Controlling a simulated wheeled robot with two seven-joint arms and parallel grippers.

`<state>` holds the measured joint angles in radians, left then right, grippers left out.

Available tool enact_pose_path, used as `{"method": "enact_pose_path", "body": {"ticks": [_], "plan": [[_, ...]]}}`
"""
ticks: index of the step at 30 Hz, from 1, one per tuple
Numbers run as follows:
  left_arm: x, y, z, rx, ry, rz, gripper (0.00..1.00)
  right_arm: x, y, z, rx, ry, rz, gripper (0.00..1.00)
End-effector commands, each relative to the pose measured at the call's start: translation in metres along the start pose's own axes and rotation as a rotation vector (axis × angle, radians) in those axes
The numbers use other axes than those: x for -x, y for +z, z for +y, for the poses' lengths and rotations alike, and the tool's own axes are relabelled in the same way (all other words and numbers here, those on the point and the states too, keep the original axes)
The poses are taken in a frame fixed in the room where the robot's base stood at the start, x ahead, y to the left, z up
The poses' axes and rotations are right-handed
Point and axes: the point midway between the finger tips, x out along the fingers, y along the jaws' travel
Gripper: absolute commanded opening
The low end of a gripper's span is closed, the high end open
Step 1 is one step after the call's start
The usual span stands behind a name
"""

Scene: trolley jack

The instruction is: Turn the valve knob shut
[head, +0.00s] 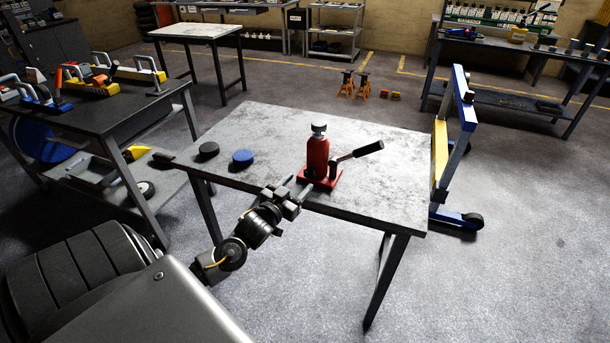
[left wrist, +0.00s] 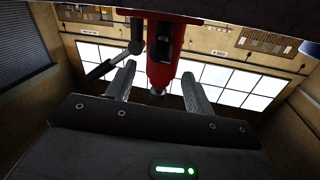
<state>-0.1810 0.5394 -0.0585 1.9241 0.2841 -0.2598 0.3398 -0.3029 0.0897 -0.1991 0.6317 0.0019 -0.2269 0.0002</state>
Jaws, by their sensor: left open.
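The red bottle jack (head: 317,158) stands upright on the grey table, with a silver top and a black-gripped lever to its right. In the left wrist view the jack (left wrist: 160,65) appears upside down. A dark part low on its near side (left wrist: 165,32) looks like the valve knob; its turn position cannot be told. My left gripper (head: 299,187) is open, just in front of the jack's base at the table's near edge. In the wrist view its two fingers (left wrist: 158,88) show on either side of the jack, apart from it. My right gripper is not in view.
The grey table (head: 385,185) is mostly clear. A black disc (head: 209,149) and a blue disc (head: 243,157) lie left of the jack. A blue and yellow wheeled frame (head: 466,110) stands beyond the right edge. A cluttered bench (head: 110,116) stands at the left.

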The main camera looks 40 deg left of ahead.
Motion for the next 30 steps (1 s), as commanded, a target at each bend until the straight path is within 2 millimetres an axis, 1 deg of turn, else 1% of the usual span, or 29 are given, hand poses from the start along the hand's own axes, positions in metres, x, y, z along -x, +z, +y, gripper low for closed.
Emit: {"method": "enact_pose_path", "body": {"ticks": [1, 3, 6, 9, 14, 21, 30], "plan": [[-0.01, -0.002, -0.001, 0.0, -0.002, 0.002, 0.53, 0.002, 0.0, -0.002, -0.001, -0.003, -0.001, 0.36], [-0.022, -0.002, -0.001, 0.0, -0.002, 0.001, 0.53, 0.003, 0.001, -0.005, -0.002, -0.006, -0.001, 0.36], [-0.036, -0.001, 0.0, 0.001, -0.002, 0.001, 0.53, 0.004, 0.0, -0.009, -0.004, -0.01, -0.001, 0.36], [-0.045, -0.001, 0.0, 0.0, 0.0, 0.001, 0.53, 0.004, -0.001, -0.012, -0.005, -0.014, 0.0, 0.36], [-0.052, 0.0, 0.001, 0.0, 0.001, 0.0, 0.53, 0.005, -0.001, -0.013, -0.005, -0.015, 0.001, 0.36], [-0.052, 0.001, 0.0, 0.0, 0.0, -0.001, 0.53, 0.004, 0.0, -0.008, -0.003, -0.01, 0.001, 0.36], [-0.051, 0.001, 0.0, 0.0, 0.0, -0.001, 0.14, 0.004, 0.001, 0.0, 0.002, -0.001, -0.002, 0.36]]}}
